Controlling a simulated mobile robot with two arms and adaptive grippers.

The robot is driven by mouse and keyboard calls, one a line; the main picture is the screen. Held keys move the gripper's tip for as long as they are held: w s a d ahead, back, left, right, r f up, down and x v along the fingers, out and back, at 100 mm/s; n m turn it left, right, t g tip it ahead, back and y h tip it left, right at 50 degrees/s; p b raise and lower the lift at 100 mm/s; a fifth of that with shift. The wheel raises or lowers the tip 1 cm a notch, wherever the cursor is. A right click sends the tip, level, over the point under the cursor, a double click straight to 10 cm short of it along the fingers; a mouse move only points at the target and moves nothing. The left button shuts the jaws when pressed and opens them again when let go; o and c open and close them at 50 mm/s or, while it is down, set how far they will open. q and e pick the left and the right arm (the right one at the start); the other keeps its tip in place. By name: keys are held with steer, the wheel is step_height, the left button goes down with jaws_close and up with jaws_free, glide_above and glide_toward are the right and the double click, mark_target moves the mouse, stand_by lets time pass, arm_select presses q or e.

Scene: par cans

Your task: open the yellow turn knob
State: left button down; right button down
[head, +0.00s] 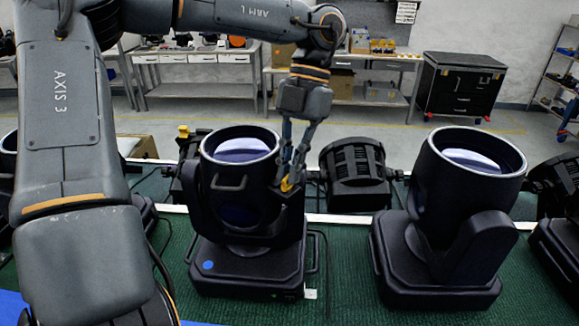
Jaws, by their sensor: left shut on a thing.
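The yellow turn knob (286,186) sits on the right side of the black moving-head lamp (247,268) in the middle of the head view. My left gripper (289,178) reaches down from above, with its fingers pointing down and shut on the knob. The fingers cover part of the knob, so its exact turn angle cannot be told. The lamp stands upright on its base, its round lens facing up, with a blue dot on the base front. My right gripper is not in view.
A second moving-head lamp (440,262) stands to the right, with a strip of green mat (345,270) between the two. Black par cans (355,172) lie behind. Another yellow knob (184,131) shows at the back left. Workbenches and a black tool chest (460,85) stand farther back.

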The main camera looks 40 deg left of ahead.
arm_select(q)
steer(key=shift+r+m+y, duration=0.1)
steer(key=shift+m+y, duration=0.3)
steer(key=shift+m, duration=0.4)
steer(key=c, duration=1.5)
jaws_free()
steer(key=shift+o, duration=0.2)
steer(key=v, duration=1.2)
steer(key=shift+d, duration=0.1)
